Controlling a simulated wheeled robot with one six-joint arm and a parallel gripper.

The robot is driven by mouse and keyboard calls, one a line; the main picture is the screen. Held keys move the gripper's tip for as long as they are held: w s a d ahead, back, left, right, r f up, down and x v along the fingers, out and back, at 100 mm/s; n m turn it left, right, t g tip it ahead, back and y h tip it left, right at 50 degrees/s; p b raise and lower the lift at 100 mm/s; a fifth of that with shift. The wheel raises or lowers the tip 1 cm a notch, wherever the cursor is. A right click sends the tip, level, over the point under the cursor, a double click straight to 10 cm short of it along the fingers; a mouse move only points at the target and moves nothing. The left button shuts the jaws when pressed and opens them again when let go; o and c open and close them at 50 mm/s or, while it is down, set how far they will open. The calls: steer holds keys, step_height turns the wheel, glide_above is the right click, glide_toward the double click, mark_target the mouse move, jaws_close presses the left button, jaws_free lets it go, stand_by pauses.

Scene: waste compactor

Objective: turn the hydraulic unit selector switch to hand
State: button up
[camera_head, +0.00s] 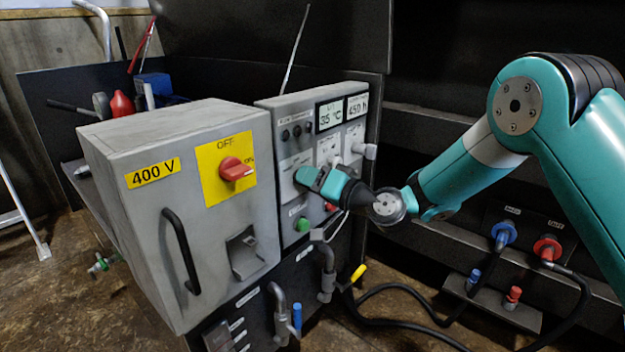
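The grey control panel (268,122) stands right of the 400 V cabinet. Its displays read 35 °C and 450 h. Pale knobs show on it, one at its middle (334,160) and one at its right edge (369,151). Their labels are too small to read, so I cannot tell which is the hydraulic unit selector or where it points. My gripper (305,177) is at the panel's lower middle and covers part of its face. The fingertips are not clear. I cannot tell whether it touches the panel or is open or shut.
The cabinet (125,215) has a red rotary switch (236,169) on a yellow plate and a black handle (181,250). A green button (303,224) sits below my gripper. Pipes and a black hose (400,288) lie below. Blue (504,233) and red (547,248) couplings are at right.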

steer(key=shift+f+n+b, duration=0.1)
steer(key=shift+n+b, duration=0.3)
steer(key=shift+b, duration=0.25)
steer(key=n+b, duration=0.3)
steer(key=b, duration=0.2)
steer(key=shift+f+n, duration=0.15)
steer(key=shift+n, duration=0.25)
steer(key=n+b, duration=0.6)
steer(key=b, duration=0.2)
steer(key=shift+s, duration=0.2)
steer(key=n+b, duration=0.4)
steer(key=shift+a+b, duration=0.1)
steer(key=shift+b, duration=0.25)
steer(key=n+b, duration=0.3)
steer(key=shift+r+n+b, duration=0.2)
steer(key=shift+n+b, duration=0.1)
steer(key=o, duration=0.6)
steer(key=shift+c, duration=0.2)
